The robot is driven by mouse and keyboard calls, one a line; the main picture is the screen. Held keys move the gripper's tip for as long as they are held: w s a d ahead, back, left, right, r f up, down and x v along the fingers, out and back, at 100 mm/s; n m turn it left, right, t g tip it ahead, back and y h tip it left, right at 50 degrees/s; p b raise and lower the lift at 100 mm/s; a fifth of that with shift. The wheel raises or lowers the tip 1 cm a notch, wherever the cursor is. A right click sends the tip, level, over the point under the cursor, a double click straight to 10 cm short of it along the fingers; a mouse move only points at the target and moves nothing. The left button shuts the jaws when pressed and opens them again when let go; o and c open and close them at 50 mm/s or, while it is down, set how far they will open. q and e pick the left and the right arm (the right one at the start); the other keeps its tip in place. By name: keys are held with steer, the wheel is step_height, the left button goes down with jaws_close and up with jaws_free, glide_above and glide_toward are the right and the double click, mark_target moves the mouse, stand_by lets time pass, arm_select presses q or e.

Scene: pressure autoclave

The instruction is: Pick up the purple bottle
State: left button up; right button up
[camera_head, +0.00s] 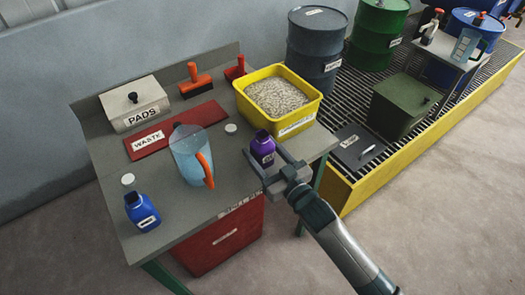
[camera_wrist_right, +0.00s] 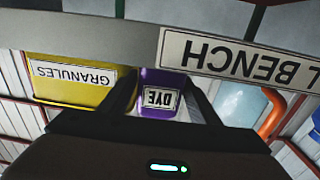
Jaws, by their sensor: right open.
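The purple bottle (camera_head: 262,149) stands upright near the front right edge of the grey bench. It has a dark cap and a white label. My right gripper (camera_head: 267,164) comes in from the front right, open, with its two fingers towards the bottle. In the right wrist view, which is upside down, the purple bottle (camera_wrist_right: 160,95) shows between the two open fingers (camera_wrist_right: 163,100), its label reading DYE. I cannot tell whether either finger touches it. My left gripper is not in view.
A yellow granules tub (camera_head: 277,95) stands behind the bottle. A clear blue jug with an orange handle (camera_head: 190,153) is to its left, and a blue bottle (camera_head: 142,212) is farther left. A red WASTE lid or mat (camera_head: 150,145) and PADS box (camera_head: 134,102) lie behind.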

steer(key=shift+c, duration=0.7)
steer(key=c, duration=0.9)
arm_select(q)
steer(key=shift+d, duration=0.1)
arm_select(e)
steer(key=shift+r, duration=0.15)
steer(key=shift+r, duration=0.25)
step_height(320, 180, up, 16)
steer(key=shift+r+b, duration=0.1)
steer(key=shift+b, duration=0.2)
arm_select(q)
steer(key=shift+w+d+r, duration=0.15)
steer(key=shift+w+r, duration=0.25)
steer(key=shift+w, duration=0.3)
arm_select(e)
steer(key=shift+r, duration=0.55)
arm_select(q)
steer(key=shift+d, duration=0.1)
